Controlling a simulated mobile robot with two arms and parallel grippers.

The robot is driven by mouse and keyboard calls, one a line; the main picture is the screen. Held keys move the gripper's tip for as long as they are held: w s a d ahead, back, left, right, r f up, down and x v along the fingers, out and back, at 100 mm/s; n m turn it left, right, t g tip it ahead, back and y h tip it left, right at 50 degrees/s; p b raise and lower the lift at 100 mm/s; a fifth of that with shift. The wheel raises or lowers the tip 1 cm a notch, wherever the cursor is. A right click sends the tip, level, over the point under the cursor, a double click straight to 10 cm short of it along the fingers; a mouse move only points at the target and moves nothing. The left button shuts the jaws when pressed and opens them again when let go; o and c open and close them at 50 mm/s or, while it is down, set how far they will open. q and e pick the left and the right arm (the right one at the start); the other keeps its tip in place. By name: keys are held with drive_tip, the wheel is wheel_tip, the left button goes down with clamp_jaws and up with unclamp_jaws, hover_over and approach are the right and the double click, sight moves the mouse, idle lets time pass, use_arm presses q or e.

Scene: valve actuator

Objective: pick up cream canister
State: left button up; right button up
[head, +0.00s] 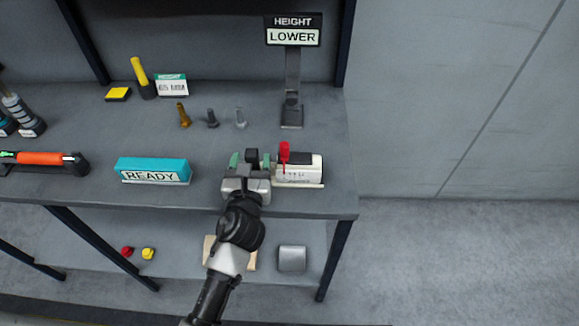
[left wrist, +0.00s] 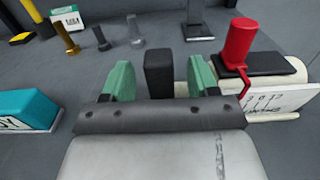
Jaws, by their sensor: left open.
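The cream canister (head: 305,170) lies at the table's front right, with a black plate on top, a red handle and a white label with marks. It also shows at the right of the left wrist view (left wrist: 281,84). My left gripper (head: 251,160) is just left of the canister's cream body. Its green fingers are open in the left wrist view (left wrist: 158,78), one on each side of an upright black block (left wrist: 159,72). I see gaps between block and fingers. Whether the block joins the canister is hidden. My right gripper is not in view.
A teal READY box (head: 153,169) stands left of my gripper. Several bolts (head: 212,118) and a HEIGHT LOWER sign (head: 293,37) stand behind. An orange tool (head: 40,158) lies far left. The table (head: 329,205) ends just right of the canister. A lower shelf holds small blocks.

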use_arm(q)
drive_tip(key=shift+c, duration=0.7)
clamp_jaws()
drive_tip(key=shift+r, duration=0.1)
drive_tip(key=shift+r, duration=0.1)
wheel_tip(320, 180, up, 8)
drive_tip(key=shift+r, duration=0.2)
drive_tip(key=shift+f, duration=3.95)
